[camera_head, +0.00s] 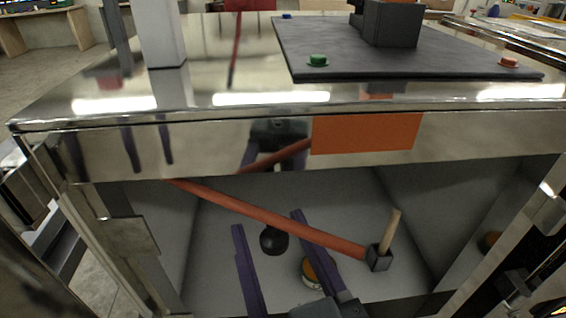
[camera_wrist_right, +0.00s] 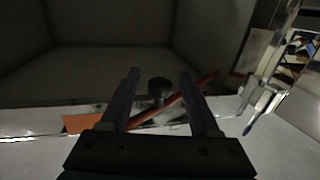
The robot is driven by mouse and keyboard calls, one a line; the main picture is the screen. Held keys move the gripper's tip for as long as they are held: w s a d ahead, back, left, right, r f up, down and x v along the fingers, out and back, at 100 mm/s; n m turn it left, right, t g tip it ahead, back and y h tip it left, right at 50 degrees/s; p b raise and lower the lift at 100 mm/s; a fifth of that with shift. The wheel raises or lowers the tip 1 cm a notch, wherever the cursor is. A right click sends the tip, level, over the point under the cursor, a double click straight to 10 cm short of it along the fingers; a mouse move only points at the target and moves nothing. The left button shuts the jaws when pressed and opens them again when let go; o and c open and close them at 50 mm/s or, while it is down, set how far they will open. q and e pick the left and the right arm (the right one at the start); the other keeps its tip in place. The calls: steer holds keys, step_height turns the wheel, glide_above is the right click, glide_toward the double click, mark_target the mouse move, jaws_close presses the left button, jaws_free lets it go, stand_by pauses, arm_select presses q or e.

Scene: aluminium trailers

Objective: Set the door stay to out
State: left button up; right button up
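A long orange-red bar (camera_head: 265,217), which looks like the door stay, slants across the open front of the metal trailer body (camera_head: 220,150), down to the right. It also crosses behind my fingers in the right wrist view (camera_wrist_right: 205,82). A round black knob (camera_head: 273,241) shows just below the bar. In the right wrist view the knob (camera_wrist_right: 159,88) appears between the fingers. My right gripper (camera_head: 267,220) is open, its purple fingers on either side of the knob, with a gap to each. I cannot tell whether the knob is fixed to the bar. My left gripper is not in view.
A mallet-like tool with a wooden handle (camera_head: 390,231) and a round orange-topped item (camera_head: 310,271) are in the compartment. An orange plate (camera_head: 365,133) is on the front rim. A dark mat (camera_head: 440,62) with coloured buttons lies on top.

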steer(key=v, duration=1)
